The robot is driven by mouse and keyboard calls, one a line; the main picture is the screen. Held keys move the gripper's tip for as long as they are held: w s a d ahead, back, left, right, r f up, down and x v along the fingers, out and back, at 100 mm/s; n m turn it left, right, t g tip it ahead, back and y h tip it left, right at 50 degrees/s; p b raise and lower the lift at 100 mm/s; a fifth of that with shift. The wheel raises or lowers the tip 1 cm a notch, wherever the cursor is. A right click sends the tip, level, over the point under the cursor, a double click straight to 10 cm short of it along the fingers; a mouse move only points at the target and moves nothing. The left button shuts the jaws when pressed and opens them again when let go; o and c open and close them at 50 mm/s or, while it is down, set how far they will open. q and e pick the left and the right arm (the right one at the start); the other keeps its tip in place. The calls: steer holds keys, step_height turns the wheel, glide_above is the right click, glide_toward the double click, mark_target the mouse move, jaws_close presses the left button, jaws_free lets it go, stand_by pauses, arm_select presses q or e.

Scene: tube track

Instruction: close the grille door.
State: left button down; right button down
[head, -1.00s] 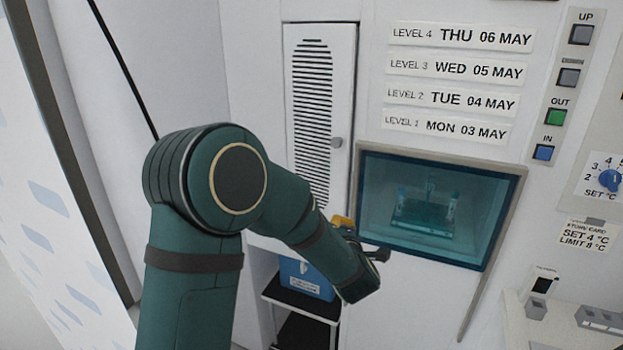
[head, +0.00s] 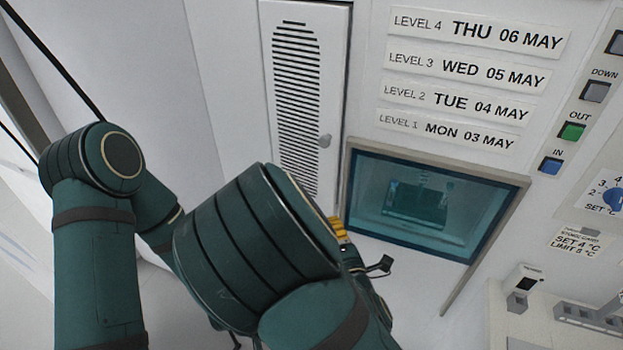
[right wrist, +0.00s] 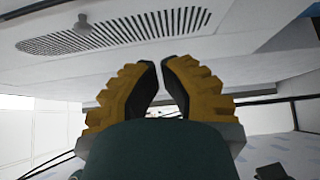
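The grille door (head: 265,75) is a tall white panel with dark slots and a round knob (head: 324,140) on its right side. It looks about flush with the cabinet front; I cannot tell if a small gap remains. In the right wrist view the grille door (right wrist: 190,40) crosses the top, its knob (right wrist: 83,22) at upper left. My right gripper (right wrist: 158,64) has yellow fingers with tips nearly together and nothing visible between them. In the head view it (head: 340,228) shows partly behind my arm, below the door's lower right. I see no contact with the door. My left gripper is out of view.
A tinted window (head: 425,205) is right of and below the grille door, with a rack (head: 415,203) behind it. Level labels (head: 470,75) and buttons (head: 572,131) are farther right. My green arm covers much of the lower left and middle.

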steer(key=b, duration=0.1)
glide_toward(322, 179)
steer(key=w+a, duration=0.2)
steer(key=a, duration=0.2)
steer(key=w, duration=0.1)
steer(key=w+d, duration=0.1)
steer(key=w, duration=0.1)
steer(key=shift+w+d, duration=0.1)
steer(key=shift+d, duration=0.05)
steer(key=shift+w+d, duration=0.2)
steer(key=shift+w, duration=0.3)
